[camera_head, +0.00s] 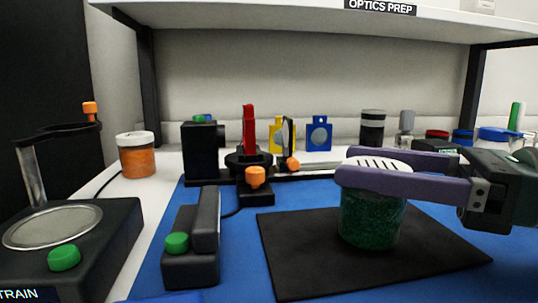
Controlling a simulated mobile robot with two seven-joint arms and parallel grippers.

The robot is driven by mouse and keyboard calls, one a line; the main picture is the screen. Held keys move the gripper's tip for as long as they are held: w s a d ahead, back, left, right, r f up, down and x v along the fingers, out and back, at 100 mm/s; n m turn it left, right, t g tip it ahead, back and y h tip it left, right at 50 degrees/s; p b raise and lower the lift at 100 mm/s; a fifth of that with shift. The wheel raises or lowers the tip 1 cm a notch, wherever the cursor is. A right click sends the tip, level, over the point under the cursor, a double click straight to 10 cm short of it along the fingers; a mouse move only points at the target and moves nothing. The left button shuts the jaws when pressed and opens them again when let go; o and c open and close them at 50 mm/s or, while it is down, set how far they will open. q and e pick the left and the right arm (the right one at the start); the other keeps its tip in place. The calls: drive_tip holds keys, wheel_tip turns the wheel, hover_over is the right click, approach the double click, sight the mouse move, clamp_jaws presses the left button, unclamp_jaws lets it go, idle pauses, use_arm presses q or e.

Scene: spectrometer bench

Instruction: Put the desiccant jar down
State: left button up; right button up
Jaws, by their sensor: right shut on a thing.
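The desiccant jar (370,218) is a clear jar of dark green grains with a white slotted lid (378,165). It is upright over the black mat (300,268) in the head view. My right gripper (375,172) comes in from the right, its two purple fingers shut on the jar near the lid. The near finger hides part of the jar's upper side. The jar's base appears at or just above the mat; I cannot tell whether it touches. My left gripper is not in view.
A black device with a green knob (177,243) stands left of the mat. An optics rail with a red part (249,128) lies behind. An orange jar (136,158) and a round-plated stand (52,226) are at left. The mat's front part is clear.

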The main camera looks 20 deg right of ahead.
drive_tip(key=shift+f+b, duration=0.45)
idle(0.3)
drive_tip(key=o, duration=1.4)
drive_tip(key=shift+d, duration=0.1)
drive_tip(key=b+v, duration=0.1)
drive_tip(key=v, duration=0.7)
drive_tip(key=shift+s+d, duration=0.15)
drive_tip(key=shift+s, duration=0.05)
drive_tip(key=shift+s+d, duration=0.45)
drive_tip(key=shift+s, duration=0.05)
